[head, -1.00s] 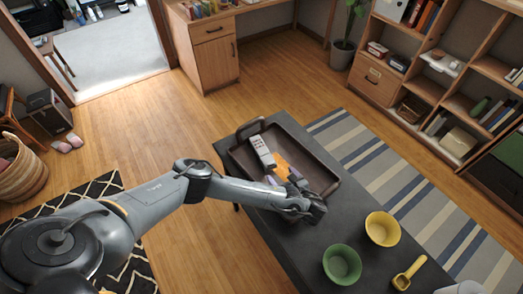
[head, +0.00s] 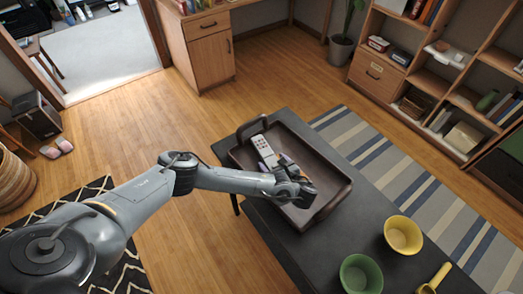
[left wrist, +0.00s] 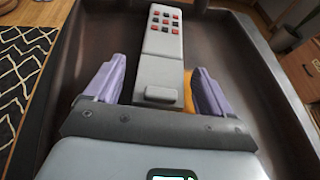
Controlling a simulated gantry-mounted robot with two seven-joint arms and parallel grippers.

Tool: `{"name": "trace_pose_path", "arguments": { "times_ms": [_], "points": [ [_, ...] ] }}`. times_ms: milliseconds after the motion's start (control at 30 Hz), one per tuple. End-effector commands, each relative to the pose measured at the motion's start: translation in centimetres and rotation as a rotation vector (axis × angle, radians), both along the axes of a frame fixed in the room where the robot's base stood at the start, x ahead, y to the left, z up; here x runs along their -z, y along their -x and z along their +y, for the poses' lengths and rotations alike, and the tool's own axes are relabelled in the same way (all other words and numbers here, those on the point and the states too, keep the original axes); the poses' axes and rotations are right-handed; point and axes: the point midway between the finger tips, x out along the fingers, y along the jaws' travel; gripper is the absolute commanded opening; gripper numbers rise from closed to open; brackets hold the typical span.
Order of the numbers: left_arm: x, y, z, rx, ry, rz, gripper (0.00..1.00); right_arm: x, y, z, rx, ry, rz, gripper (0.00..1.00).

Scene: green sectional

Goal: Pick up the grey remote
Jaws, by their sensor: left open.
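The grey remote (head: 263,146) lies in the dark brown tray (head: 330,209) on the dark table, towards the tray's handle at the far left. It has red and dark buttons, clear in the left wrist view (left wrist: 164,45). My left gripper (head: 274,164) is open above the tray, at the near end of the remote. In the left wrist view its two purple fingers (left wrist: 160,72) stand on either side of the remote, with a gap on each side. Whether the fingers are level with it I cannot tell. My right gripper is not in view.
An orange thing (left wrist: 188,92) lies right beside the remote, mostly hidden by it and my right-hand finger in the left wrist view. A yellow bowl (head: 403,235), a green bowl (head: 361,274) and a yellow scoop (head: 435,279) stand on the table right of the tray.

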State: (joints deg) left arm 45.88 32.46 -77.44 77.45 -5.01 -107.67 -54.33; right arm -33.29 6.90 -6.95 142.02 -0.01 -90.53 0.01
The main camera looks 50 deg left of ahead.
Motion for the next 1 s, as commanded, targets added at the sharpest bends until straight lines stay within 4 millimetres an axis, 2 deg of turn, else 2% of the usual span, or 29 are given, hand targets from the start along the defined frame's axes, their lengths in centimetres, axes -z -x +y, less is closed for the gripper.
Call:
{"name": "trace_pose_path", "arguments": {
  "times_ms": [200, 567, 1000],
  "points": [
    [-0.07, -0.02, -0.06, 0.001, 0.001, 0.0, 0.81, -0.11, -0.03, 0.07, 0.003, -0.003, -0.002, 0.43],
    [-0.07, -0.01, -0.03, 0.0, 0.0, -0.001, 0.26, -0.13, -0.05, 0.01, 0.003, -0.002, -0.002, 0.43],
    [-0.66, -0.01, 0.01, -0.001, 0.0, -0.001, 0.24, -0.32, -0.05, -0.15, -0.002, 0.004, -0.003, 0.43]
  ]
}}
